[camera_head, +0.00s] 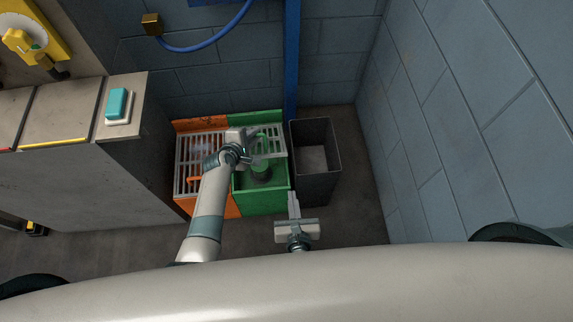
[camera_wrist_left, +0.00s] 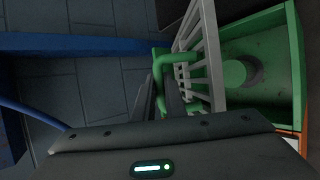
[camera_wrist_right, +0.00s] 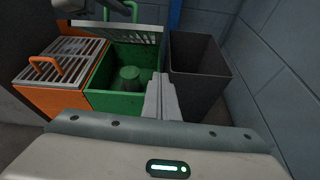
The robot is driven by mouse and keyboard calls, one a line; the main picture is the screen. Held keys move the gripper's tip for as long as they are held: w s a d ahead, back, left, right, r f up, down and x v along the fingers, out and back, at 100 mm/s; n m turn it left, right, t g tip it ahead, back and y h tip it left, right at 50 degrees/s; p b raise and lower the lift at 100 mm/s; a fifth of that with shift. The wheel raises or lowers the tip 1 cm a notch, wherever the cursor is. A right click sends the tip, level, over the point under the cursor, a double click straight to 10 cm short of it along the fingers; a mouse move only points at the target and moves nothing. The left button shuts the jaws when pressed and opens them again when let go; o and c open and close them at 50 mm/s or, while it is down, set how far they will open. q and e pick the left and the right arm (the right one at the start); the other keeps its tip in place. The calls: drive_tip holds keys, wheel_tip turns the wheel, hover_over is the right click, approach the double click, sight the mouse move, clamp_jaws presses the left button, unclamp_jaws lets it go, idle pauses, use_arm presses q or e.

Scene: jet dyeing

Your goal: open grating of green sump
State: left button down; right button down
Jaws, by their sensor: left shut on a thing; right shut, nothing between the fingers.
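The green sump (camera_head: 262,203) stands between an orange sump and a dark bin. Its grey grating (camera_wrist_left: 207,50) is raised and tilted up at the back; the right wrist view shows the grating (camera_wrist_right: 130,32) standing over the open basin. A green round pedestal (camera_wrist_right: 130,74) shows inside the basin. My left gripper (camera_head: 257,137) is shut on the grating's green handle (camera_wrist_left: 181,62), above the back of the sump. My right gripper (camera_head: 293,202) is shut and empty, low in front of the gap between green sump and bin.
The orange sump (camera_wrist_right: 68,104) at left has its grating (camera_head: 190,165) lying flat with an orange handle. The open dark bin (camera_head: 317,188) stands at right. A block wall (camera_head: 235,85) with a blue pipe (camera_head: 291,60) closes the back. A machine cabinet (camera_head: 135,170) is at left.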

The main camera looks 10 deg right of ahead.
use_arm(q)
drive_tip(key=shift+w+r, duration=0.1)
use_arm(e)
drive_tip(key=shift+w+a+r+n, duration=0.1)
drive_tip(key=shift+a+r+n, duration=0.15)
drive_tip(key=shift+r+n, duration=0.15)
drive_tip(key=shift+w, duration=0.1)
drive_tip(key=w, duration=1.1)
drive_tip(key=shift+w+f, duration=0.2)
drive_tip(key=shift+f, duration=0.05)
drive_tip(key=shift+r, duration=0.1)
idle(0.4)
